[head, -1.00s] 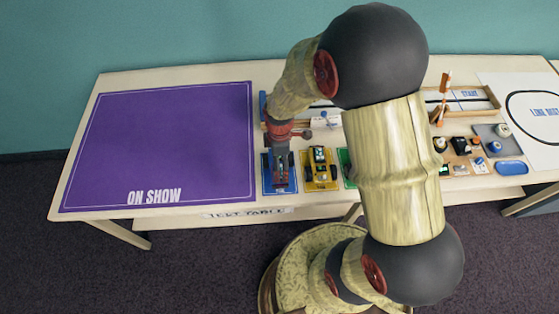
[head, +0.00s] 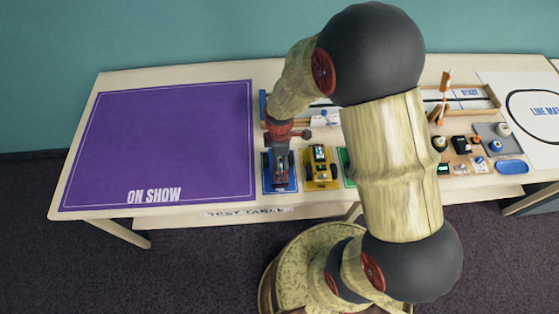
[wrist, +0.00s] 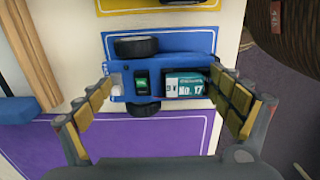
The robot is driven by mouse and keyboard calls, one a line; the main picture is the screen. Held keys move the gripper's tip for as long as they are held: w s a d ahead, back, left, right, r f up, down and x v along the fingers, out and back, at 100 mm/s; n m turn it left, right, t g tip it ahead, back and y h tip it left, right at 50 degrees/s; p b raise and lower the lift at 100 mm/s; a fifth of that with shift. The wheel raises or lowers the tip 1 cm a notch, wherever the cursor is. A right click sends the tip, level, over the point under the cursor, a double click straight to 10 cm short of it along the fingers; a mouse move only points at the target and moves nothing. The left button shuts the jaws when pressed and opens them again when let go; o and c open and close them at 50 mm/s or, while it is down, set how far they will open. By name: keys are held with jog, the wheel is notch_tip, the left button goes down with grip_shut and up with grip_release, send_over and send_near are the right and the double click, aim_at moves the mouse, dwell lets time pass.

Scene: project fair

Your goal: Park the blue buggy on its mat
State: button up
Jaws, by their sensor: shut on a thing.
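The blue buggy (wrist: 158,84) has dark wheels, a small green-screened part and a teal label reading "No. 17". In the wrist view it lies between the two fingers of my gripper (wrist: 165,98), one at each end of it. My gripper (head: 280,180) is shut on it, pointing down. The buggy is over the blue mat (wrist: 200,40), within its left and right edges in the wrist view. The mat also shows around the gripper in the head view (head: 294,187). I cannot tell whether the wheels touch the mat.
A yellow buggy (head: 320,167) stands on a yellow mat (head: 322,185) close to the right. A green mat (head: 346,165) is partly hidden behind my arm. The purple "ON SHOW" mat (head: 165,145) to the left is empty. A wooden frame (head: 490,95) and small parts lie farther right.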

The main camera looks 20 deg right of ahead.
dwell(0.6)
jog(key=o, duration=0.8)
jog(key=shift+c, duration=0.2)
notch_tip(320, 180, up, 12)
